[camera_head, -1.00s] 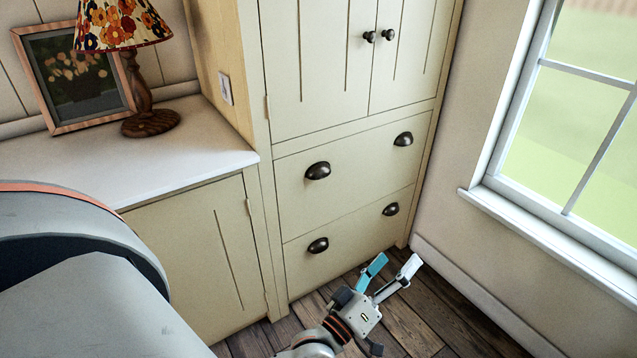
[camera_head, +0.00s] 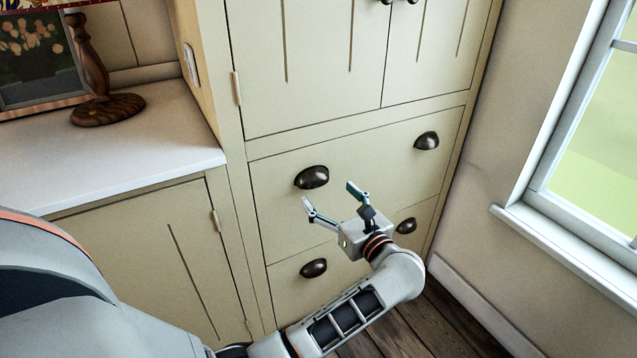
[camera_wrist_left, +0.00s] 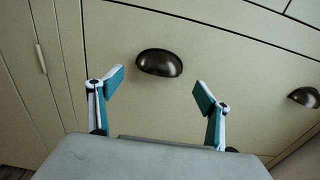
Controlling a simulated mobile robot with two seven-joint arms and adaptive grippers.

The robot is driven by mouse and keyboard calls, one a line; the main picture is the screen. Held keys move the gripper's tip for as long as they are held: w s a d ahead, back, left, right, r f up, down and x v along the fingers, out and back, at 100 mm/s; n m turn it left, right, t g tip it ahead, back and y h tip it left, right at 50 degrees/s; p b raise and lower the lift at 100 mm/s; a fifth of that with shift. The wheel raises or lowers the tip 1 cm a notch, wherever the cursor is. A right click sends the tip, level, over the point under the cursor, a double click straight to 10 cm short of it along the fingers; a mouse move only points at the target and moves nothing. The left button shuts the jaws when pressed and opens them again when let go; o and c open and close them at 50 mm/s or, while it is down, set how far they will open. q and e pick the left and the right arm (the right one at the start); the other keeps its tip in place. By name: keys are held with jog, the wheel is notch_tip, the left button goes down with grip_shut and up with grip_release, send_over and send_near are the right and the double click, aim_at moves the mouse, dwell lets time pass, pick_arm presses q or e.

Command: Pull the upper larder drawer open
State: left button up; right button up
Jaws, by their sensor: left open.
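The upper larder drawer (camera_head: 375,165) is a wide cream front, flush and shut, with two dark cup handles. Its left cup handle (camera_head: 312,177) also shows in the left wrist view (camera_wrist_left: 159,63), ahead of and between my spread fingers. Its right cup handle (camera_head: 426,140) shows in the left wrist view (camera_wrist_left: 304,97) at the right edge. My left gripper (camera_head: 331,194) is open and empty, in front of the drawer, just below and right of the left handle, apart from it. My right gripper is not in view.
The lower drawer, with its left cup handle (camera_head: 313,268), is shut below. Larder doors (camera_head: 310,60) are above. A white counter (camera_head: 150,150) with a lamp (camera_head: 108,108) stands at left. A window sill (camera_head: 560,260) and wall are at right. Floorboards (camera_head: 440,320) are clear.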

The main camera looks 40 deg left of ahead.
aim_at(318, 184)
pick_arm(q)
jog(key=x, duration=0.6)
jog(key=shift+w+a+r, duration=0.1)
jog(key=shift+a, duration=0.15)
jog(key=c, duration=1.4)
